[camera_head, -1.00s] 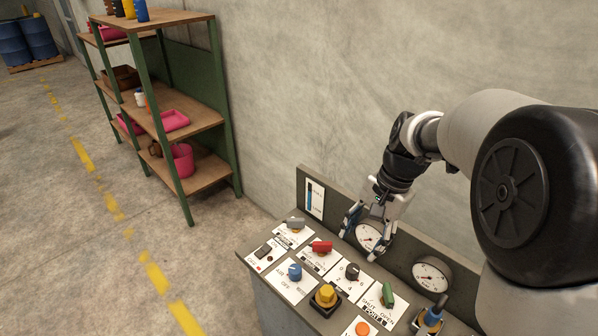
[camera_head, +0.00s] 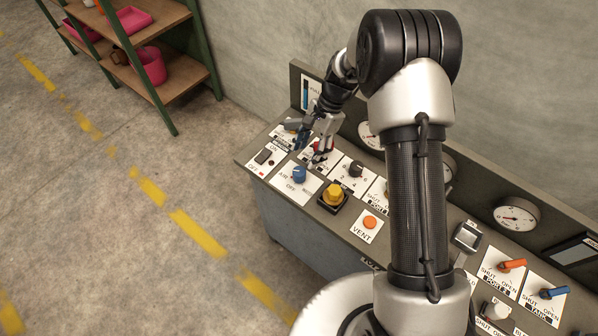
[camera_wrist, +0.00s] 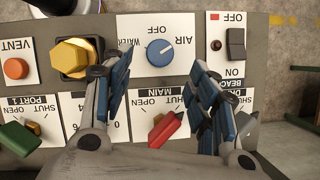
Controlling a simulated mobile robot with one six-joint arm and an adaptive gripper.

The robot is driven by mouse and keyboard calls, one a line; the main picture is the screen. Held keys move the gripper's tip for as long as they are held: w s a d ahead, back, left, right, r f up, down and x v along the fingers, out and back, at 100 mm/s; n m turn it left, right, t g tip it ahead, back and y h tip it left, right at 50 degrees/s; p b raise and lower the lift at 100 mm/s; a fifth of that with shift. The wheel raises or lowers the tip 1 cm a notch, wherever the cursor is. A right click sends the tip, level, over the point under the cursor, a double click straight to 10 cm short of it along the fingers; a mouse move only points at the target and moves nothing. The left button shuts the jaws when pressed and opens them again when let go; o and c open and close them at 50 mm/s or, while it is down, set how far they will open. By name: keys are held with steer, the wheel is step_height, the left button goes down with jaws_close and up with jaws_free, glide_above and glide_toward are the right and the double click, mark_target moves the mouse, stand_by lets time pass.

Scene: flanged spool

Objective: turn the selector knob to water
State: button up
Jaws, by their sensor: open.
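The selector knob is a round blue knob (camera_head: 299,174) on a white plate marked AIR and OFF on the sloped panel. In the wrist view the blue knob (camera_wrist: 160,54) has a white line slanting up and right, with WATER to its left and AIR to its right. My gripper (camera_head: 310,148) is open and empty, just behind the knob. In the wrist view my gripper (camera_wrist: 163,78) has its blue-padded fingers spread, with the knob framed between and beyond their tips. No contact with the knob shows.
A red MAIN handle (camera_wrist: 168,129) lies between my fingers, close to the right one. A yellow button (camera_head: 334,196) and orange VENT button (camera_head: 369,222) stand to the right. A black rocker switch (camera_wrist: 235,43) is on the other side.

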mark_target(300, 171)
steer(key=b+x, duration=0.1)
steer(key=x, duration=0.7)
steer(key=shift+a+f, duration=0.15)
steer(key=shift+f, duration=0.2)
steer(key=shift+c, duration=0.5)
steer(key=c, duration=1)
